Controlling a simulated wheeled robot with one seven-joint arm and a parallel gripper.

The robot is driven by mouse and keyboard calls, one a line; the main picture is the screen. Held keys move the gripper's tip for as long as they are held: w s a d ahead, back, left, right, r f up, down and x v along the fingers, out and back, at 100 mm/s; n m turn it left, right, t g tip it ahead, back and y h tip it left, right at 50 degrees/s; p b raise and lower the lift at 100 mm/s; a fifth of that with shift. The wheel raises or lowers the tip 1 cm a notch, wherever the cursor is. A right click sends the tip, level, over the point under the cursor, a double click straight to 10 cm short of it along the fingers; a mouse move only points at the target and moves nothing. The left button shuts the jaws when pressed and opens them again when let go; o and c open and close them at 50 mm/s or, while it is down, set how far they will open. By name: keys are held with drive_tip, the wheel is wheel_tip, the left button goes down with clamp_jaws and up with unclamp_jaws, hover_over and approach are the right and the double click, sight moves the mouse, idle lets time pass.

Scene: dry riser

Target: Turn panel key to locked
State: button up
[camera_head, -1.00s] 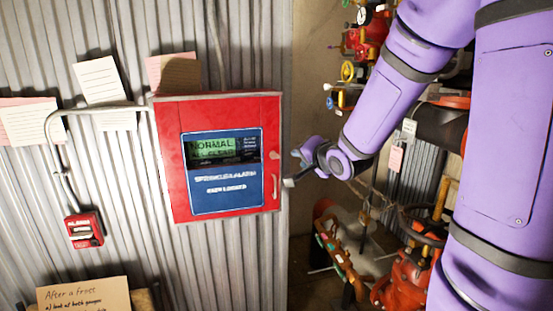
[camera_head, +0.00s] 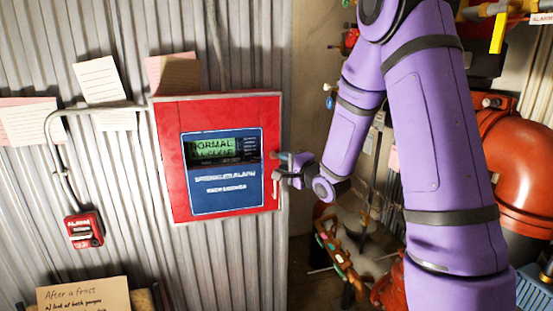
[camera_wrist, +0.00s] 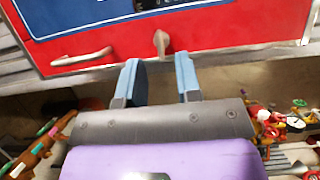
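The red alarm panel (camera_head: 225,106) hangs on the corrugated wall in the head view, its door closed. Its blue face (camera_head: 226,200) has a green display reading "NORMAL". The panel key (camera_wrist: 161,42) is a small grey lever on the red border in the wrist view, pointing roughly towards my gripper. A pale door handle (camera_wrist: 82,57) is to its left. My gripper (camera_wrist: 158,60) is open, with two blue fingertips just short of the key and the key lined up between them. In the head view my gripper (camera_head: 281,165) is at the panel's right edge, hiding part of it.
A red alarm box (camera_head: 84,229) with conduit is on the wall at left, with paper notes above. Red pipes (camera_head: 520,165) and valves (camera_head: 336,252) crowd the right side, behind and beside my arm. Dark open space lies right of the panel.

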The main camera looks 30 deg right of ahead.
sight(272, 156)
drive_tip(key=shift+x, duration=2.35)
clamp_jaws()
